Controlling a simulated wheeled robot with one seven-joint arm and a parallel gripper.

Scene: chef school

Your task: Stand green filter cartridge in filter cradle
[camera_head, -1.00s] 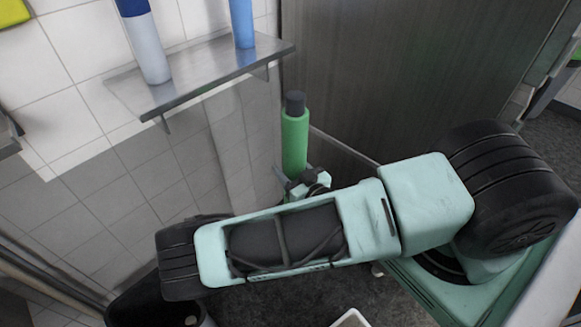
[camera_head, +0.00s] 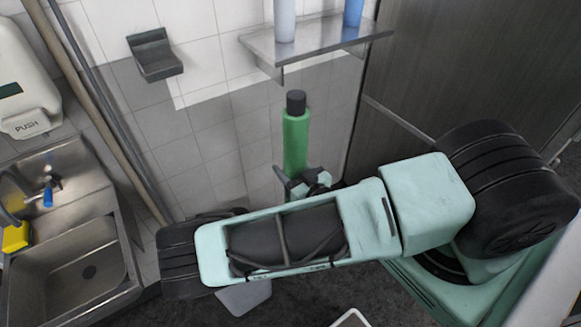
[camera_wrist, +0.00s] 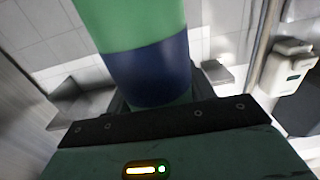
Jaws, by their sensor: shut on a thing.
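The green filter cartridge (camera_head: 296,145) with a dark cap stands upright in my gripper (camera_head: 308,184), in front of the tiled wall. In the wrist view the cartridge (camera_wrist: 125,25) fills the upper middle and shows a dark blue band. My gripper (camera_wrist: 150,100) is shut on its lower part; the fingertips are mostly hidden. A small grey metal holder (camera_head: 154,58) is fixed to the wall at upper left, apart from the cartridge. It looks like the filter cradle, though I cannot be sure. It also seems to show in the wrist view (camera_wrist: 216,72).
A metal wall shelf (camera_head: 335,38) holds a pale bottle (camera_head: 284,18) and a blue bottle (camera_head: 353,12). A steel sink (camera_head: 80,270), a soap dispenser (camera_head: 25,85) and vertical pipes are at left. A dark panel (camera_head: 450,80) stands at right.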

